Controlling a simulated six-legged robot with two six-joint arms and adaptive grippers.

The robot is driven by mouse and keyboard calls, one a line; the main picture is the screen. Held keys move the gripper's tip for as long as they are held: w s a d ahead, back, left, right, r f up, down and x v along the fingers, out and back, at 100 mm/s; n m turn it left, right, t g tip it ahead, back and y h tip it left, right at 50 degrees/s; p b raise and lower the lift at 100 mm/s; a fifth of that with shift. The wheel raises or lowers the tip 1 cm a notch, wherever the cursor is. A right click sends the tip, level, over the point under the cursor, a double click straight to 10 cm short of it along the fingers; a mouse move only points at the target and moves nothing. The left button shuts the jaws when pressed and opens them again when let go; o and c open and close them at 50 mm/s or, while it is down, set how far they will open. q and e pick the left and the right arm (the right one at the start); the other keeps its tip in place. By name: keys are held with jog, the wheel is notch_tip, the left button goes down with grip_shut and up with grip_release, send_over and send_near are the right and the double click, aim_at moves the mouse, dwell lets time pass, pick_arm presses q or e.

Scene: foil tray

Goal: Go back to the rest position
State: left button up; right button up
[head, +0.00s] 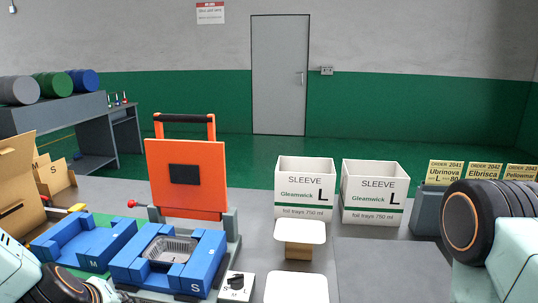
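A silver foil tray (172,250) sits in the blue die marked S (203,268), below the raised orange lid (208,201) of a press. A second blue die, marked M (78,243), lies to its left and looks empty. My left arm shows at the lower left corner and is cut off by the frame edge; its gripper fingers cannot be made out. My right arm shows at the right edge, with a large black joint; its gripper is out of view.
Two white sleeve boxes marked L, one left (304,190) and one right (374,195), stand behind a small white-topped stand (300,233). Order cards (444,173) stand at the right. An open cardboard box (20,170) is at the left. The dark mat (390,270) is clear.

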pick_arm(q)
jog(key=s+d+f+m+g+h+b, duration=0.15)
jog(key=s+d+f+m, duration=0.3)
jog(key=f, duration=0.45)
jog(key=s+d+f+m+g+b, duration=0.25)
jog(key=s+f, duration=0.25)
jog(key=f, duration=0.3)
jog(key=s+d+f+m+g+b, duration=0.1)
jog(key=s+f, duration=0.4)
jog(key=s, duration=0.2)
jog(key=s+d+f+m+g+b, duration=0.1)
jog(key=s+f+m+g, duration=0.1)
jog(key=s+f, duration=0.3)
jog(key=s, duration=0.3)
jog(key=shift+s+f, duration=0.15)
jog(key=shift+f, duration=0.2)
pick_arm(e)
notch_tip(320, 180, down, 7)
jog(key=shift+w+f, duration=0.15)
pick_arm(q)
jog(key=shift+d+h, duration=0.1)
jog(key=shift+h, duration=0.15)
pick_arm(e)
jog(key=shift+d, duration=0.1)
